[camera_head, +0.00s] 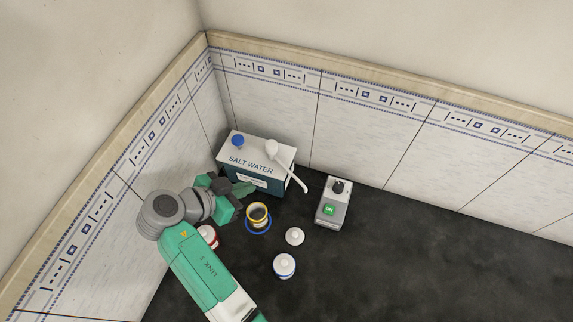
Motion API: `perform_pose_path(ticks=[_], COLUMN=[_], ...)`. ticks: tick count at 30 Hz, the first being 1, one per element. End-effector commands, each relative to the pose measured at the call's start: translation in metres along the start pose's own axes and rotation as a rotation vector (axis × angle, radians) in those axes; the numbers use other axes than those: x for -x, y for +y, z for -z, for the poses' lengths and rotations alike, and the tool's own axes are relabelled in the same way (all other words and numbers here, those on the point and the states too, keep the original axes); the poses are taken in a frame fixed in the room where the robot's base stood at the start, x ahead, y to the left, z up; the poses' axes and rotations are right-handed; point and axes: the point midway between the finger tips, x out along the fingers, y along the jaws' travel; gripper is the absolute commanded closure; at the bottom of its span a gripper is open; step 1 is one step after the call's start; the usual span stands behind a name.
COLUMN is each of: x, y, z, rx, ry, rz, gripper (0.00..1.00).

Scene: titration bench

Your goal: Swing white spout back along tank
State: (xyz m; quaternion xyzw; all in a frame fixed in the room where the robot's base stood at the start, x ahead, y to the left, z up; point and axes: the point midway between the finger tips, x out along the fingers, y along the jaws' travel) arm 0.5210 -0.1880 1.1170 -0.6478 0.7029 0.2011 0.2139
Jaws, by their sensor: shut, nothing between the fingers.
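The salt water tank (282,157) stands against the tiled wall, with a white top, a dark blue front and a blue cap (237,141) at its top left. The white spout (289,172) runs from a round white head on the tank's top down to the right, its tip out past the tank's front right corner. My gripper (249,189) is shut and empty in front of the tank's lower left, left of the spout and apart from it. Its fingers partly cover the tank's front.
A yellow-rimmed cup (258,212) sits on a blue ring just below my gripper. A grey device (333,203) with a green ON button stands at right. A white lid (295,236), a white jar (284,265) and a red-banded jar (208,236), partly hidden by my arm, stand nearer.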

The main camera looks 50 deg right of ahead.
Motion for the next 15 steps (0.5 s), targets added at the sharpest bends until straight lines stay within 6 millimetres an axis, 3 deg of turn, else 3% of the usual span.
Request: perform_pose_path(ticks=[7,15], x=[-0.011,-0.068], y=[0.001,0.001], z=[0.001,0.002], rx=[-0.009,-0.007], ry=[0.009,0.008], rz=[-0.003,-0.005], gripper=[1.00,1.00])
